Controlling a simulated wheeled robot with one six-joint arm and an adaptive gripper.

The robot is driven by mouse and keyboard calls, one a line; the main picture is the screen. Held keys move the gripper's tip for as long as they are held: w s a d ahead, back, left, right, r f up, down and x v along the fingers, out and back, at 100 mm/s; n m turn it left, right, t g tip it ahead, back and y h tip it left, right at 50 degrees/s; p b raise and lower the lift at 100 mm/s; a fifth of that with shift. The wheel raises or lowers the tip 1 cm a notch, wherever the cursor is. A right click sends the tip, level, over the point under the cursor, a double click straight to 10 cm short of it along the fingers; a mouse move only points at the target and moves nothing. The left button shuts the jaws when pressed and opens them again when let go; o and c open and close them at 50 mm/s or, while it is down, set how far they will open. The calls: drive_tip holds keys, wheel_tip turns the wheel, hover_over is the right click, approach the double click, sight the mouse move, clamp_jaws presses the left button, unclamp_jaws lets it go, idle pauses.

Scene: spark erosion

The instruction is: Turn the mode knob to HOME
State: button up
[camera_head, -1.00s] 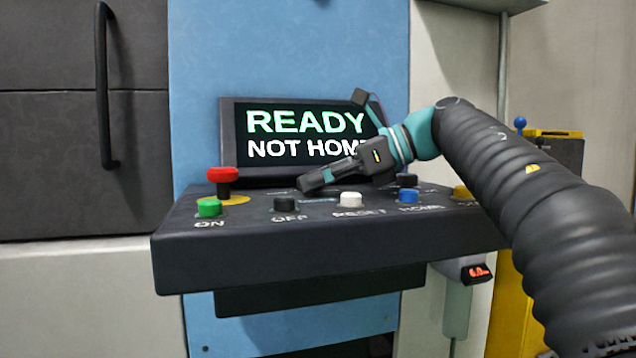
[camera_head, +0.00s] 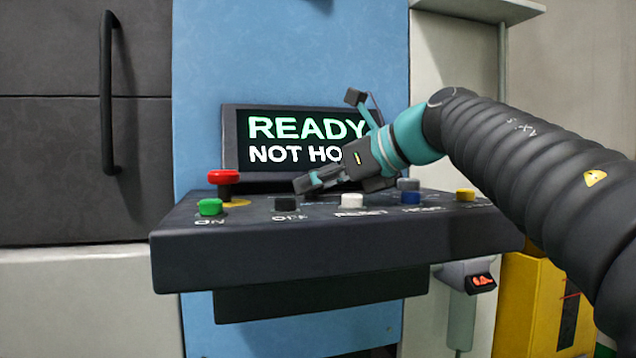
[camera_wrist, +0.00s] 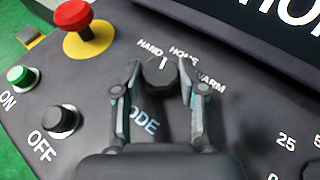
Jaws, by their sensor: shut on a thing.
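The black mode knob (camera_wrist: 160,78) sits on the sloped panel below the labels HAND, HOME and WARM in the wrist view. Its white pointer line points up between HAND and HOME. My gripper (camera_wrist: 160,70) has one finger on each side of the knob and is shut on it. In the head view my gripper (camera_head: 302,184) reaches down to the panel behind the OFF button, and it hides the knob. The screen (camera_head: 300,135) shows READY and NOT HO, with the rest of that line behind my arm.
The red emergency button (camera_head: 223,178), green ON button (camera_head: 210,207) and black OFF button (camera_head: 286,203) are left of or near my gripper. The white RESET button (camera_head: 352,200), blue button (camera_head: 411,197) and yellow button (camera_head: 465,195) stand to the right.

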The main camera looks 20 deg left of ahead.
drive_tip(key=o, duration=1.1)
drive_tip(key=shift+o, duration=0.2)
drive_tip(key=v, duration=1.2)
